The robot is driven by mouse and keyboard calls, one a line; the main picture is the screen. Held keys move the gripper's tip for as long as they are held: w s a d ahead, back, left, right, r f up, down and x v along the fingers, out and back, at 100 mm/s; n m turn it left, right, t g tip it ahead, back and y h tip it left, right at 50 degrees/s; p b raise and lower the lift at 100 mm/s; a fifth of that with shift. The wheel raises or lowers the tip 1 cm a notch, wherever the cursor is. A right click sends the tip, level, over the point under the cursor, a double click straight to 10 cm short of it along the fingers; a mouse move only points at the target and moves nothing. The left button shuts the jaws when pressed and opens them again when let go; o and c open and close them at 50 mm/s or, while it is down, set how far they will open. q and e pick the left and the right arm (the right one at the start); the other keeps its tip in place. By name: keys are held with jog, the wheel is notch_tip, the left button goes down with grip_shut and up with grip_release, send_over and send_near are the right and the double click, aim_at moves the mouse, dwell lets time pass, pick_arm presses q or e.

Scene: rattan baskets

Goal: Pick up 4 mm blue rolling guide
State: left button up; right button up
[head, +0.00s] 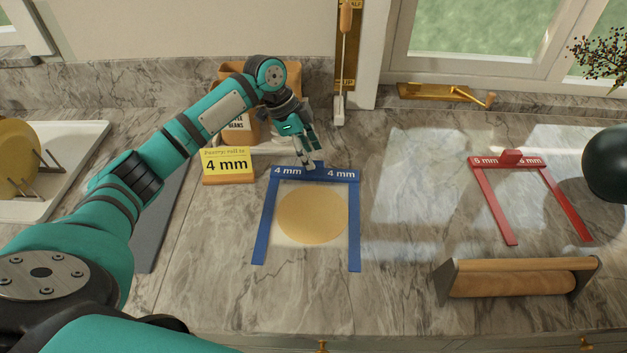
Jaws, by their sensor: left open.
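The blue 4 mm rolling guide (336,176) lies flat on the marble counter in the middle of the head view. It is U-shaped, with a crossbar at the back marked "4 mm" twice and two legs pointing to the front. A small raised blue tab stands at the middle of the crossbar. My left gripper (308,164) is open, pointing down at the back crossbar beside the tab. I cannot tell whether its fingers touch the guide or straddle the tab. My right gripper is not in view.
A round of dough (312,214) lies between the guide's legs. A yellow "4 mm" card (228,163) stands to the left. A red guide (512,161) and a rolling pin on a stand (520,278) are at right. A paper bag (233,133) is behind my arm. Counter between the guides is clear.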

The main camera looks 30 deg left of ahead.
aim_at(315, 163)
pick_arm(q)
jog(key=p+x, duration=0.1)
jog(key=x, duration=0.3)
jog(key=shift+f, duration=0.15)
grip_shut()
